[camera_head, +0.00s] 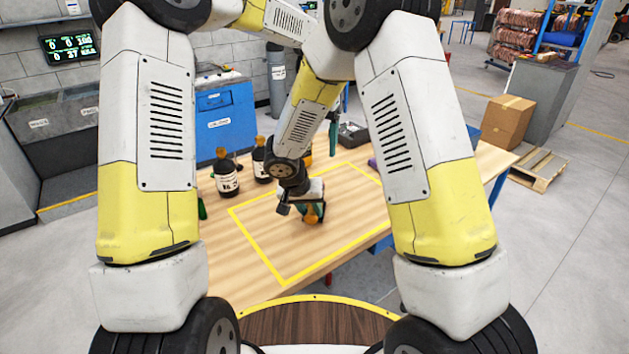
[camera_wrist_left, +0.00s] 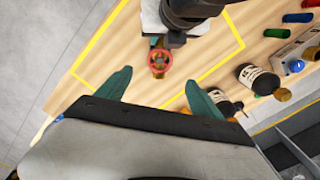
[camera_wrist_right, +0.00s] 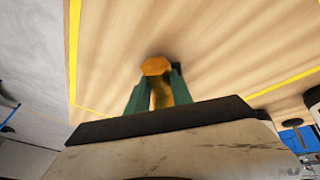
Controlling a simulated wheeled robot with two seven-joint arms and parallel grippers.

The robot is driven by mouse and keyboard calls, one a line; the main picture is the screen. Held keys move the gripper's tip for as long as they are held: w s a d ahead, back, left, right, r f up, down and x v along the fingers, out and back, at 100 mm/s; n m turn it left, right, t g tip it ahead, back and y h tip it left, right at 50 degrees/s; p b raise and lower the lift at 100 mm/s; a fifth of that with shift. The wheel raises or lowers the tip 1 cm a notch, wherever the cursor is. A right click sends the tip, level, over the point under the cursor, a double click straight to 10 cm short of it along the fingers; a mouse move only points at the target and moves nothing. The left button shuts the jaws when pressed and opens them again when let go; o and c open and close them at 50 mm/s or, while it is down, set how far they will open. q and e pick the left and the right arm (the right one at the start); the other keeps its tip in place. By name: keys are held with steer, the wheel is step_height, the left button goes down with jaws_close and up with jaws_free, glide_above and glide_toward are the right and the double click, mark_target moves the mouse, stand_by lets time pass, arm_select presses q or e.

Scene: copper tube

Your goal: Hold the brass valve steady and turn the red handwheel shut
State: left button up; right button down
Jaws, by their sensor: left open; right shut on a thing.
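The brass valve (camera_wrist_right: 158,90) is between the teal fingers of my right gripper (camera_wrist_right: 157,85), which are shut on it over the wooden table. In the head view the right gripper (camera_head: 312,212) is low inside the yellow outline and hides most of the valve. The red handwheel (camera_wrist_left: 160,60) shows in the left wrist view, just beside the right gripper. My left gripper (camera_wrist_left: 158,88) is open and empty. Its fingers are spread apart, with the handwheel beyond them and between their lines. In the head view the left gripper (camera_head: 333,138) is partly hidden by my arms.
Dark bottles with white labels (camera_head: 228,180) stand on the table's left side. Red (camera_wrist_left: 298,18), green (camera_wrist_left: 286,33) and blue (camera_wrist_left: 296,66) items lie near the bottles. A dark tray (camera_head: 352,134) is at the back. The yellow-outlined area is mostly clear.

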arm_select(q)
step_height(320, 180, down, 11)
steer(key=shift+f, duration=0.15)
stand_by(0.4)
steer(key=c, duration=1.4)
